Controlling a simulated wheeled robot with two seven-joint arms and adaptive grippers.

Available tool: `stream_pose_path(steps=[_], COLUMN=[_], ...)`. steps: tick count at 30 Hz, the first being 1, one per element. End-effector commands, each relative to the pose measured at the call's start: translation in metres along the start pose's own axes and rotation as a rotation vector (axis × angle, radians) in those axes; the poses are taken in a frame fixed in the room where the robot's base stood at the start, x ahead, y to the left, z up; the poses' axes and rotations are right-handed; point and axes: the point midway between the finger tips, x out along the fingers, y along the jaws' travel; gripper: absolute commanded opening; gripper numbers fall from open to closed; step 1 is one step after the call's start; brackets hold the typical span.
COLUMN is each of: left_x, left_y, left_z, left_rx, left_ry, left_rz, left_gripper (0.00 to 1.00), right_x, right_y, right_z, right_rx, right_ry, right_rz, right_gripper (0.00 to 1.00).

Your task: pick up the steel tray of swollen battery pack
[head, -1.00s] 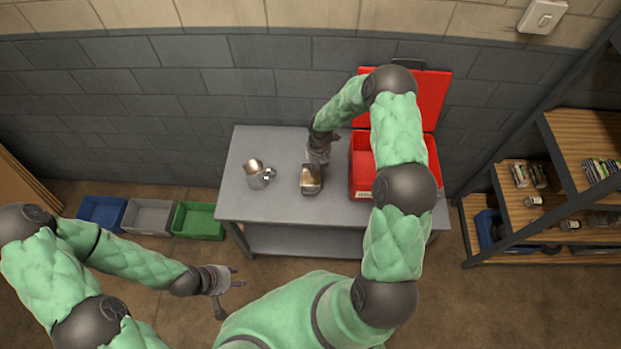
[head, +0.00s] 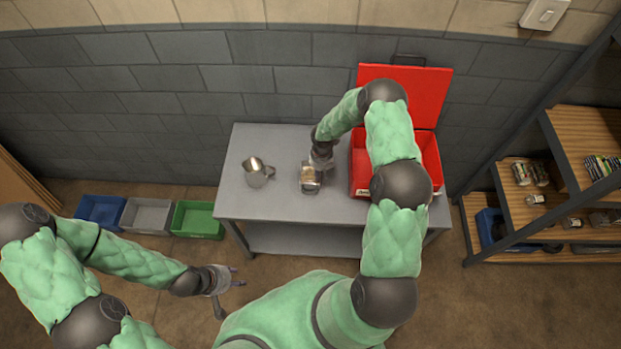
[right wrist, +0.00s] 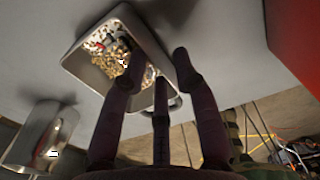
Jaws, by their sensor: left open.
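The steel tray (head: 310,188) stands on the grey table, left of the red box. In the right wrist view the tray (right wrist: 87,72) holds tan granules and small mixed bits; I cannot make out a battery pack clearly. A handle shows on its near side, partly behind my fingers. My left gripper (head: 238,276) is open and empty, low in front of the table.
The open red box (head: 362,180) stands close on the right. Blue, grey and green bins (head: 198,221) are on the floor at left. A shelf (head: 520,222) stands at right.

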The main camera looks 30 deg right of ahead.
Motion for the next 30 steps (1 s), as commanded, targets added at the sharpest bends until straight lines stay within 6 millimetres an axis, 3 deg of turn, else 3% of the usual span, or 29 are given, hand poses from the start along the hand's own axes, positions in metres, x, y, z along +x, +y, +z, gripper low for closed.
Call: stream_pose_path(steps=[4,12,13,16,30], left_x=[0.006,0.006,0.006,0.006,0.005], left_y=[-0.002,-0.002,-0.002,-0.002,-0.002], left_z=[0.0,0.0,0.0,0.0,0.0], left_rx=[0.0,0.0,0.0,0.0,0.0], left_ry=[0.0,0.0,0.0,0.0,0.0], left_rz=[0.0,0.0,0.0,0.0,0.0], left_gripper=[0.41,0.41,0.41,0.41,0.41], right_x=[0.023,0.027,0.027,0.027,0.026], right_y=[0.0,0.0,0.0,0.0,0.0], right_z=[-0.001,-0.001,-0.001,-0.001,-0.001], right_rx=[-0.001,0.0,0.0,0.0,0.0], right_ry=[0.0,0.0,0.0,0.0,-0.001], right_rz=[0.0,0.0,0.0,0.0,0.0], right_gripper=[0.3,0.3,0.28,0.0,0.0])
